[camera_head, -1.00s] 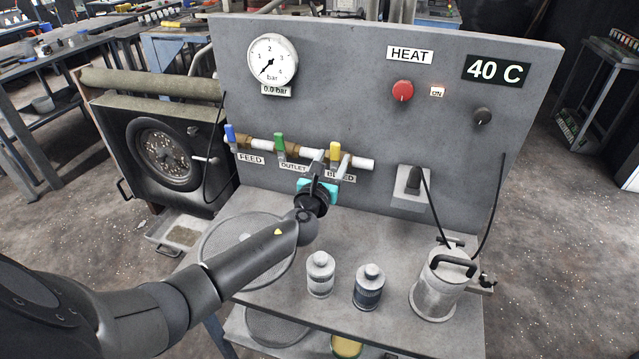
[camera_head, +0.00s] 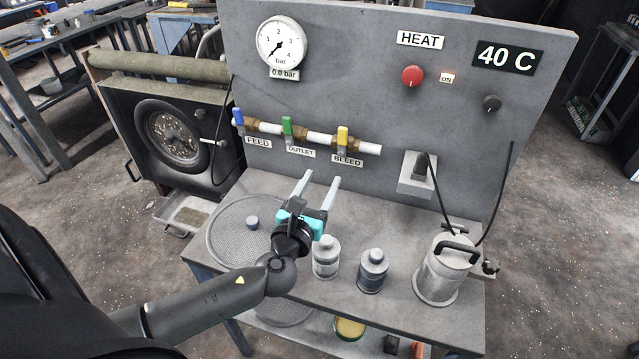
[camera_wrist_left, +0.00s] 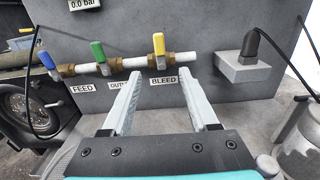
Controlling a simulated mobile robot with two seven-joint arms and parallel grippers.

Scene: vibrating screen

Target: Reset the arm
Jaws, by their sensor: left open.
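My left gripper (camera_head: 320,188) is open and empty, held above the grey workbench behind the two bottles. Its two fingers point at the panel and stand apart from the valves. The fingers also show in the left wrist view (camera_wrist_left: 160,103), below the pipe. The blue feed valve (camera_head: 238,117), green outlet valve (camera_head: 287,126) and yellow bleed valve (camera_head: 342,135) sit on a white pipe across the panel, handles upright. My right gripper is not in view.
A light bottle (camera_head: 325,262), a dark bottle (camera_head: 372,275) and a metal canister (camera_head: 440,275) stand along the bench.

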